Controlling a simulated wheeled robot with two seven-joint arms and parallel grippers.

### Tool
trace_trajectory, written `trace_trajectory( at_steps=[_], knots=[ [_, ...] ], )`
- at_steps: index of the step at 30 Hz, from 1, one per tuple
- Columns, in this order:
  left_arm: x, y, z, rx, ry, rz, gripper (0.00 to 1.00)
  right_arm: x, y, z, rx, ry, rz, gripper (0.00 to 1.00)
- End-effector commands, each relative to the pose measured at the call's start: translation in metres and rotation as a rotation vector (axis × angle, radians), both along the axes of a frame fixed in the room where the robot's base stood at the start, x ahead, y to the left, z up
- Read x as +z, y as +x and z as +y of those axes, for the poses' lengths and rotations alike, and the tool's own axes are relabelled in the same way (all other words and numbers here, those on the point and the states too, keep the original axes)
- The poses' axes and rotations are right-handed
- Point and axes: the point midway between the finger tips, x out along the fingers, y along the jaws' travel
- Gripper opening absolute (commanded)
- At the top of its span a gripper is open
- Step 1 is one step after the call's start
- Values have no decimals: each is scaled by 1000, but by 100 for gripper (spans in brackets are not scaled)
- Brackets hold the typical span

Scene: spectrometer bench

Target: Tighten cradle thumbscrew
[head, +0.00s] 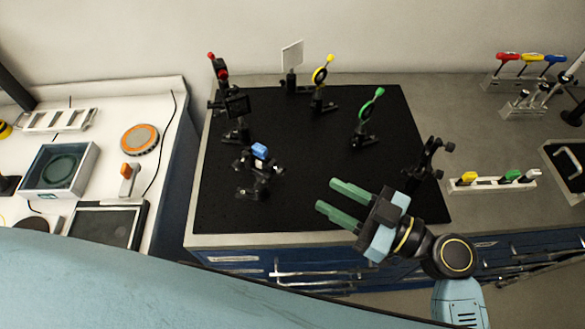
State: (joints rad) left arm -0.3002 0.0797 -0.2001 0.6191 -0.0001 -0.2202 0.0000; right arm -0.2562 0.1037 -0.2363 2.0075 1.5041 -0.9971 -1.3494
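A black mount with round dark knobs (432,158) stands at the right edge of the black breadboard (300,205). Another black mount (262,172), with a blue piece on top (260,151), stands on the left half of the board. Which of these is the cradle, and which knob is its thumbscrew, I cannot tell at this size. My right gripper (328,195) is over the front right part of the board, with its two green fingers apart and nothing between them. It lies between the two mounts and appears apart from both. My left gripper is not in view.
A rack with coloured pieces (494,181) is at right. A white bench (165,108) with instruments is at left. The board's front left is clear.

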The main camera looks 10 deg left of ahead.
Motion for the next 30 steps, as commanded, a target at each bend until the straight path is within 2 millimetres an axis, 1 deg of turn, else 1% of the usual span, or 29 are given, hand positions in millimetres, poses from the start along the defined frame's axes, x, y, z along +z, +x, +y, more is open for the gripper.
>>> trace_trajectory(
  at_steps=[1,6,9,12,18,26,30],
  knots=[
    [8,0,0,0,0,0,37,5,4,13,1,5,0,37],
    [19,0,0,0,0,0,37,4,15,47,1,4,1,37],
    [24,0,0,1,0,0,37,4,21,63,2,3,1,37],
    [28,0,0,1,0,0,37,2,25,76,1,1,2,37],
    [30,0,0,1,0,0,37,1,29,87,0,-2,1,37],
    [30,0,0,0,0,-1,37,0,29,88,1,-2,0,37],
    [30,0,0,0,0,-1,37,0,29,88,1,-2,1,20]
  ],
)
